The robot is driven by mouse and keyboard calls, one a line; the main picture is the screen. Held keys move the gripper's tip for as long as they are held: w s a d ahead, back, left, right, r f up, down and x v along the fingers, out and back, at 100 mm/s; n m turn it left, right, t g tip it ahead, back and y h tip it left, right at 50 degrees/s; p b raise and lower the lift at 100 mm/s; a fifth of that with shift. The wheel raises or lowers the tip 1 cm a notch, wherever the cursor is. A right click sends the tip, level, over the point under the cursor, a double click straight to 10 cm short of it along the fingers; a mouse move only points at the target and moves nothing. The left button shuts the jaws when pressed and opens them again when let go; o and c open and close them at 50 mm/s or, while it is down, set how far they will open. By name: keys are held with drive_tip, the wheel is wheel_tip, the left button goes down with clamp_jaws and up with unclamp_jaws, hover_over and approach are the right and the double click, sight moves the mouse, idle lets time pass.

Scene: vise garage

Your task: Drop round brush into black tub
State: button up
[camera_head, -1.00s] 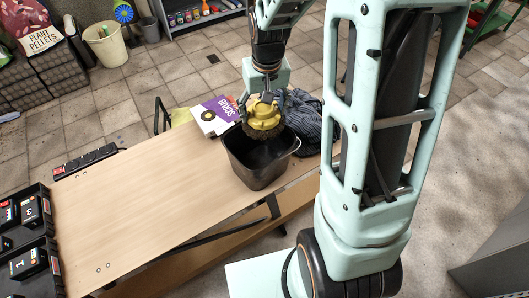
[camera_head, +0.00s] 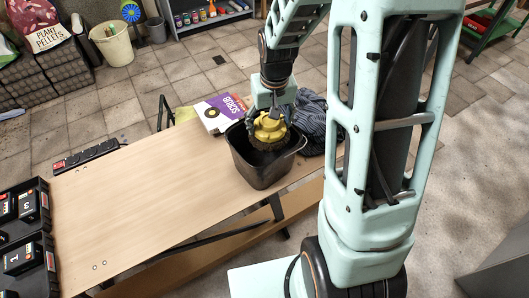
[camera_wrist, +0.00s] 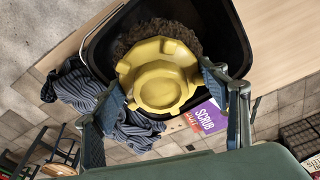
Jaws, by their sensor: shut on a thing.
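The round brush has a yellow knobbed body and brown bristles (camera_head: 268,130). It also shows in the wrist view (camera_wrist: 158,75), between the two fingers. My gripper (camera_head: 268,112) is shut on the brush's yellow body, bristles facing down. The black tub (camera_head: 259,173) stands upright on the wooden bench; in the wrist view its rim (camera_wrist: 232,40) surrounds much of the brush. The brush is at the tub's mouth, with its bristles around rim level. The tub's floor is mostly hidden.
A purple and white scrub box (camera_head: 218,113) lies behind the tub. A dark striped cloth (camera_head: 312,125) lies to its right. The bench top (camera_head: 150,205) is clear to the left. A power strip (camera_head: 88,156) and black cases (camera_head: 25,240) are at the left.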

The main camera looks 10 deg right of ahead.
drive_tip(key=o, duration=1.5)
drive_tip(key=shift+o, duration=0.2)
drive_tip(key=shift+r, duration=0.1)
wheel_tip(320, 180, up, 12)
drive_tip(key=s, duration=0.2)
drive_tip(key=shift+w, duration=0.1)
